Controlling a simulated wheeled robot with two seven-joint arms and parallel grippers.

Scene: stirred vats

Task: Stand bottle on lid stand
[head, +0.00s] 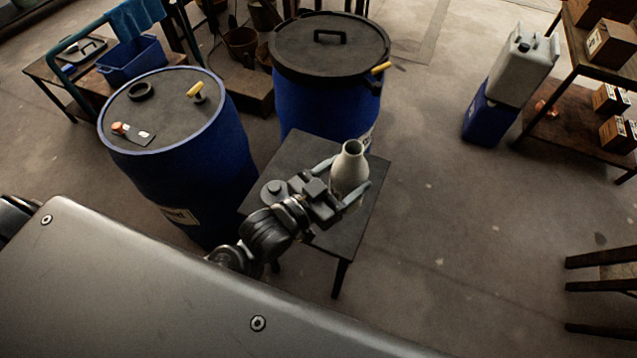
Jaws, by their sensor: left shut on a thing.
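A pale grey bottle (349,168) with a narrow open neck is upright in the middle of the head view. My left gripper (345,184) is shut around the bottle's body, one finger on each side. The lid stand seems to be the small dark square table (302,149) under the gripper and bottle. The bottle overlaps the table's right part in the picture. Its base is hidden by the gripper, so I cannot tell whether it touches the top. My right gripper is not in view.
A blue vat with a dark lid (330,42) stands behind the table. Another blue vat (170,108) stands left, with small items on top. A grey canister (522,65) sits on a blue one (488,115) at right. Floor right of the table is clear.

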